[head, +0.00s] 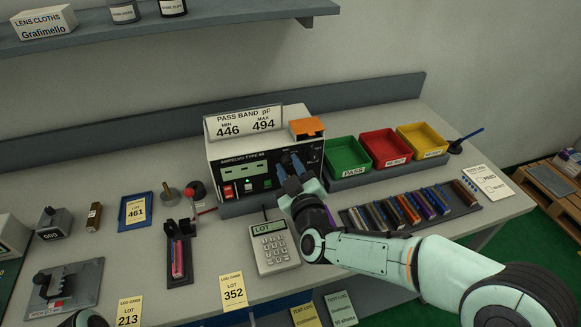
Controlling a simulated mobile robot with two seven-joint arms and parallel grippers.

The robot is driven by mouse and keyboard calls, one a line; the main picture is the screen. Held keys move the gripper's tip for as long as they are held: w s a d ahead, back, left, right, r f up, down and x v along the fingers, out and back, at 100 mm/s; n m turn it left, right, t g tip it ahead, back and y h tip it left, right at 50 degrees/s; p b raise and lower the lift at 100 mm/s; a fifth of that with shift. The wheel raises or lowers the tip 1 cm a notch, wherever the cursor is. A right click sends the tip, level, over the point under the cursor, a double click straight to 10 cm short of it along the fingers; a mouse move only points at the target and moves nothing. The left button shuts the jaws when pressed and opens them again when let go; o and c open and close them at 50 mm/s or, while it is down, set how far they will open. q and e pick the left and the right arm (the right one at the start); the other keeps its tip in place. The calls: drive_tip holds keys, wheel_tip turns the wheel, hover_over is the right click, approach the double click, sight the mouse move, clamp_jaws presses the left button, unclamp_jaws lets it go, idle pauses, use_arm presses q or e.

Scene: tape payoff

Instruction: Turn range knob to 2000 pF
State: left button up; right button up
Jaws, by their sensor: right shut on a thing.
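The capacitance meter (224,163), a white box with a black front panel marked AMPELVO TYPE 40, stands at the back middle of the bench. My right gripper (291,165) reaches the right half of the panel and is shut on the range knob there. The fingers hide the knob and most of its scale, so its setting cannot be read. My left gripper is not in view; only a bit of my left arm shows at the bottom left edge.
A PASS BAND sign (243,121) stands on the meter. Green (348,172), red (388,163) and yellow (424,152) bins stand right of it. A keypad device (274,247) and a rack of coloured parts (352,222) lie in front, near my right arm.

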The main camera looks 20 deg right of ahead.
drive_tip(key=shift+r, duration=0.15)
idle(0.3)
drive_tip(key=o, duration=1)
drive_tip(key=shift+w, duration=0.1)
drive_tip(key=shift+o, duration=0.2)
drive_tip(key=s, duration=1.3)
drive_tip(key=shift+s+d+b, duration=0.2)
drive_tip(key=shift+s+b, duration=0.05)
drive_tip(key=shift+b, duration=0.15)
